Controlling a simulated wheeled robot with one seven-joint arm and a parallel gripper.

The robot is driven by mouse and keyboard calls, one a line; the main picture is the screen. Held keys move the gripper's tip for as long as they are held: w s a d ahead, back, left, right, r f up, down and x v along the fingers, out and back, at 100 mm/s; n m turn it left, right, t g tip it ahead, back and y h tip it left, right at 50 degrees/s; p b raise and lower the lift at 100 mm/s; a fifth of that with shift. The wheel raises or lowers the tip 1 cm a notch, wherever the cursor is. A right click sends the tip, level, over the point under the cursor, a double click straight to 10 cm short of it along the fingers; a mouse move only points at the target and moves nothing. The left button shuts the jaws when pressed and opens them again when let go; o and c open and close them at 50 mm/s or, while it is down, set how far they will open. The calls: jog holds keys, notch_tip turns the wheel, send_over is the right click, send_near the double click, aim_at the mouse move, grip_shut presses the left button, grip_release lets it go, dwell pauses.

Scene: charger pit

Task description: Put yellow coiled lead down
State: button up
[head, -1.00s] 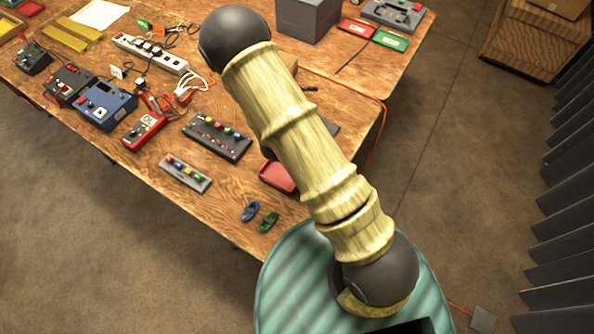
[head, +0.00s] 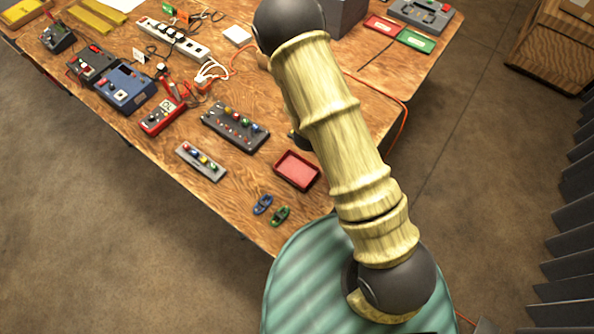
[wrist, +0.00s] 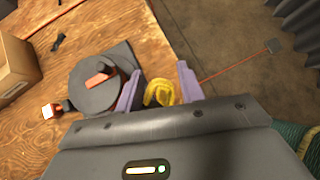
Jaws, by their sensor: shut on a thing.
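The yellow coiled lead (wrist: 160,92) shows in the wrist view between the two purple fingers of my gripper (wrist: 160,85). My gripper is shut on it. Behind the lead lie the wooden table's edge and the brown floor; its height above them is hard to tell. In the head view my own arm hides the gripper and the yellow lead. A blue coiled lead (head: 262,204) and a green coiled lead (head: 280,216) lie side by side near the table's front edge.
A red tray (head: 297,169) lies near the coiled leads, with bare wood around it. A grey round reel (wrist: 94,86) with an orange handle stands left of my gripper in the wrist view. A control box (head: 236,126) and a power strip (head: 172,38) are further left.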

jog(key=s+d+m+g, duration=0.4)
jog(key=s+m+g, duration=0.5)
jog(key=s+m, duration=0.25)
jog(key=s+a+m+g+y, duration=0.5)
jog(key=s+a+m+y, duration=0.3)
jog(key=m, duration=0.4)
jog(key=w+a+m+t+y, duration=0.3)
jog(key=w+a+m+y, duration=0.3)
jog(key=a+m, duration=0.5)
jog(key=w+a+r+m+t+y, duration=0.1)
jog(key=w+a+m+t+y, duration=0.1)
jog(key=w+m+t, duration=0.5)
jog(key=w+m, duration=0.3)
jog(key=w, duration=0.3)
jog(key=shift+w+a+r+t, duration=0.15)
jog(key=shift+w+a+t, duration=0.1)
jog(key=shift+t, duration=0.15)
